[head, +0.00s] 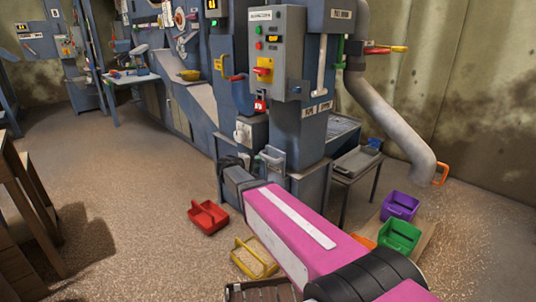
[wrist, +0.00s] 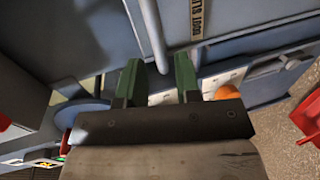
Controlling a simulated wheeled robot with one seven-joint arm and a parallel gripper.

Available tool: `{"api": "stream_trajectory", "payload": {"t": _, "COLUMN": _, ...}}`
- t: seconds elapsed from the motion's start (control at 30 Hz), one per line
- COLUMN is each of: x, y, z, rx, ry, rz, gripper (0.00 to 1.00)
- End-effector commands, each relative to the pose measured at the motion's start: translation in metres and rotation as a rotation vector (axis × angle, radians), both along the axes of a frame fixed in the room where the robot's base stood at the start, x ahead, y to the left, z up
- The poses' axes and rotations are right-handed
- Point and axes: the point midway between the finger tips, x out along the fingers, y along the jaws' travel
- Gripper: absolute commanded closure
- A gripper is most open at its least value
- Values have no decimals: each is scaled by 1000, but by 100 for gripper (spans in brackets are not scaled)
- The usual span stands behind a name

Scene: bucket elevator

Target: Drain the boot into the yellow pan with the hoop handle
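A yellow pan (head: 250,262) lies on the floor, partly hidden by my pink arm; a yellow bar stands up at its far side. The boot is the blue-grey foot of the elevator (head: 300,190), partly behind my arm. In the wrist view a label (wrist: 197,18) on a blue-grey panel seems to read BOOT. My gripper (wrist: 158,72) has two green fingers spread apart in front of the panel. A grey rod (wrist: 152,35) ends near the gap between them; I cannot tell if it touches. The fingers are hidden in the head view.
A red pan (head: 208,216) lies on the floor left of my arm. Purple (head: 400,205) and green (head: 400,236) bins stand at the right. A grey side table (head: 358,162) and a slanting pipe (head: 395,125) are beyond. Floor at the left is open.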

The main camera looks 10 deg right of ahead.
Motion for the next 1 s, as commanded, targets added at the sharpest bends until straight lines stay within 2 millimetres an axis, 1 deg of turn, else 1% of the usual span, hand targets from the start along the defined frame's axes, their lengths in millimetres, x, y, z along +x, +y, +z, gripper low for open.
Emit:
{"api": "stream_trajectory", "payload": {"t": 0.07, "x": 5, "y": 4, "z": 4, "rx": -20, "ry": -10, "rz": 9, "gripper": 69}}
{"api": "stream_trajectory", "payload": {"t": 0.17, "x": 8, "y": -1, "z": 3, "rx": -25, "ry": -12, "rz": 10, "gripper": 69}}
{"api": "stream_trajectory", "payload": {"t": 0.27, "x": 15, "y": -12, "z": 1, "rx": -24, "ry": -12, "rz": 8, "gripper": 69}}
{"api": "stream_trajectory", "payload": {"t": 0.53, "x": 42, "y": -51, "z": -10, "rx": -23, "ry": -10, "rz": 7, "gripper": 69}}
{"api": "stream_trajectory", "payload": {"t": 0.7, "x": 55, "y": -71, "z": -15, "rx": -23, "ry": -10, "rz": 8, "gripper": 69}}
{"api": "stream_trajectory", "payload": {"t": 0.8, "x": 59, "y": -78, "z": -17, "rx": -22, "ry": -10, "rz": 9, "gripper": 69}}
{"api": "stream_trajectory", "payload": {"t": 1.0, "x": 63, "y": -84, "z": -18, "rx": -22, "ry": -10, "rz": 10, "gripper": 69}}
